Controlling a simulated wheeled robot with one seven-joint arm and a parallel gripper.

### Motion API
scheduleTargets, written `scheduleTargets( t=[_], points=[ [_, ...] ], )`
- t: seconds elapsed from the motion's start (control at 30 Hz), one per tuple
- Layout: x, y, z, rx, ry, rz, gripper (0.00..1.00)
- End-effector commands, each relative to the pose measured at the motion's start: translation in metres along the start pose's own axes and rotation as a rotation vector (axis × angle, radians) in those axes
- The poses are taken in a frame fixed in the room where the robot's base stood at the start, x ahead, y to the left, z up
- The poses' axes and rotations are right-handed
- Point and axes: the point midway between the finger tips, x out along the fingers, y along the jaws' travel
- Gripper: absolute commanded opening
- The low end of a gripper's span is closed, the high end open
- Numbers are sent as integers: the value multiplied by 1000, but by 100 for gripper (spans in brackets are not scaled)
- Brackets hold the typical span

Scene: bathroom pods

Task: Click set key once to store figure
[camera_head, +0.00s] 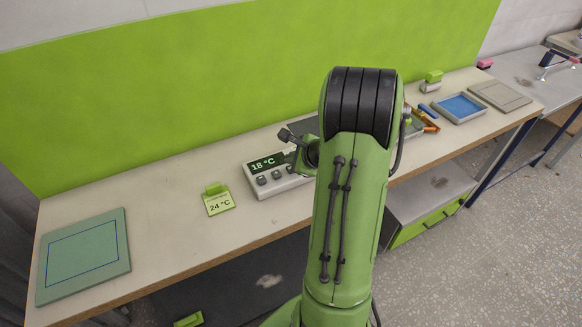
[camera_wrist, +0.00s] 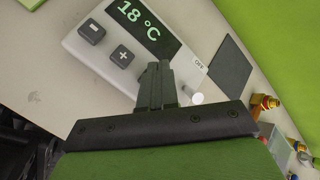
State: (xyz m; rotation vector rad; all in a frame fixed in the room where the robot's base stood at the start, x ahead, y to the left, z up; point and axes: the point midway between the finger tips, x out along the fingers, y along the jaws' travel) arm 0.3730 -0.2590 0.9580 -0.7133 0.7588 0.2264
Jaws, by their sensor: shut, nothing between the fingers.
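The white control unit (camera_head: 268,190) stands on the bench, its display (camera_head: 267,163) reading 18 °C. In the wrist view the display (camera_wrist: 145,28) also reads 18 °C, with a minus key (camera_wrist: 91,32) and a plus key (camera_wrist: 122,56) below it. A third key (camera_head: 291,169) shows in the head view; in the wrist view my gripper covers that spot, and I cannot read its label. My gripper (camera_wrist: 158,72) is shut and empty over the unit, right of the plus key; contact cannot be told. A card (camera_head: 219,204) reading 24 °C stands left of the unit.
A white round knob (camera_wrist: 197,98) and an OFF label (camera_wrist: 199,63) lie right of my gripper. A dark plate (camera_wrist: 230,62) is beyond. A green board (camera_head: 84,256) lies at left; a blue tray (camera_head: 460,107) at right. Bench between board and card is clear.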

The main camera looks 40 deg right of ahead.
Motion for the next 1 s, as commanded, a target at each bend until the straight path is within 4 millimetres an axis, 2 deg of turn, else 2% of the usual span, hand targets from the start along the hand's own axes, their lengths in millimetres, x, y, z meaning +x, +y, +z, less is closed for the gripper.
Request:
scheduleTargets(
  t=[0.17,1.0],
  points=[
    [6,4,-4,0,0,1,0],
    [10,7,-7,0,0,1,0]
  ],
)
